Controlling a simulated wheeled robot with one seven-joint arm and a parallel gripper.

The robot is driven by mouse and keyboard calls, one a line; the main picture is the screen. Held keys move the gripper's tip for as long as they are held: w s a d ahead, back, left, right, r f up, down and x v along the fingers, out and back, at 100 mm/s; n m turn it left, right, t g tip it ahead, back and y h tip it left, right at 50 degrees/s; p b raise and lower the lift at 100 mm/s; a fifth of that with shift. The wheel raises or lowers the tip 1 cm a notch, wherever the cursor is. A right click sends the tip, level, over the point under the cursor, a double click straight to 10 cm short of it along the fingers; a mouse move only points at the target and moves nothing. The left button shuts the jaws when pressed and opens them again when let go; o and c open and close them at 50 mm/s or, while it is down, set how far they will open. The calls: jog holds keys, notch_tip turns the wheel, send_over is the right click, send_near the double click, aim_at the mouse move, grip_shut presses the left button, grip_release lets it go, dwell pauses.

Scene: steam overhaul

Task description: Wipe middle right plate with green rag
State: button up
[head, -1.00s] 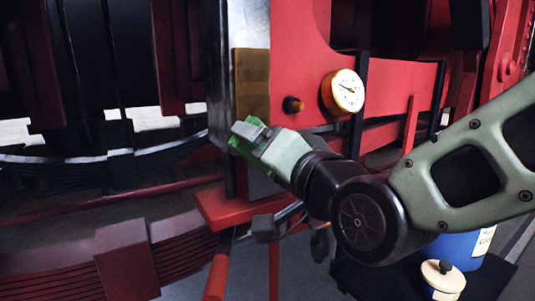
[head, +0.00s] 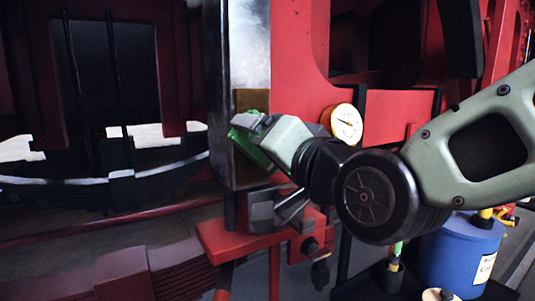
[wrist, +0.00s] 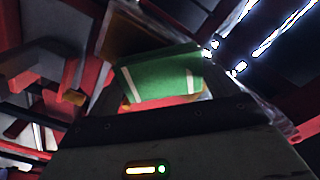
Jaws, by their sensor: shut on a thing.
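The green rag (head: 250,148) is held in my gripper (head: 254,130), which is shut on it. In the head view the rag lies in front of a brownish plate (head: 253,97) on the upright post, hiding its middle. Whether the rag touches the plate is hard to tell. The plate is dull brown, with a bright metal face (head: 249,45) above it. In the wrist view the rag (wrist: 160,76) spans the jaws with pale strips at its sides, and a brown surface (wrist: 125,36) shows behind it.
A round pressure gauge (head: 343,123) is on the red frame right of my gripper. A red ledge (head: 228,240) juts out below. A blue drum (head: 458,255) stands at lower right. Dark leaf springs (head: 100,190) lie to the left.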

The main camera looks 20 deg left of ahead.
aim_at(255, 184)
jog(key=shift+w+a+r+p, duration=0.15)
jog(key=shift+r+p, duration=0.7)
jog(key=shift+r, duration=1.2)
jog(key=shift+w+a+r+p, duration=0.1)
jog(key=shift+r+p, duration=0.7)
jog(key=shift+r, duration=1.25)
jog(key=shift+f+b, duration=0.1)
jog(key=shift+b, duration=0.4)
notch_tip(255, 184, down, 16)
jog(key=b, duration=1.7)
jog(key=shift+r, duration=0.25)
jog(key=shift+s+d, duration=0.1)
jog(key=shift+b+v, duration=1.8)
jog(key=shift+v, duration=1.1)
jog(key=shift+s+d, duration=0.1)
jog(key=shift+s, duration=0.05)
jog(key=shift+b+v, duration=0.65)
jog(key=shift+v, duration=0.7)
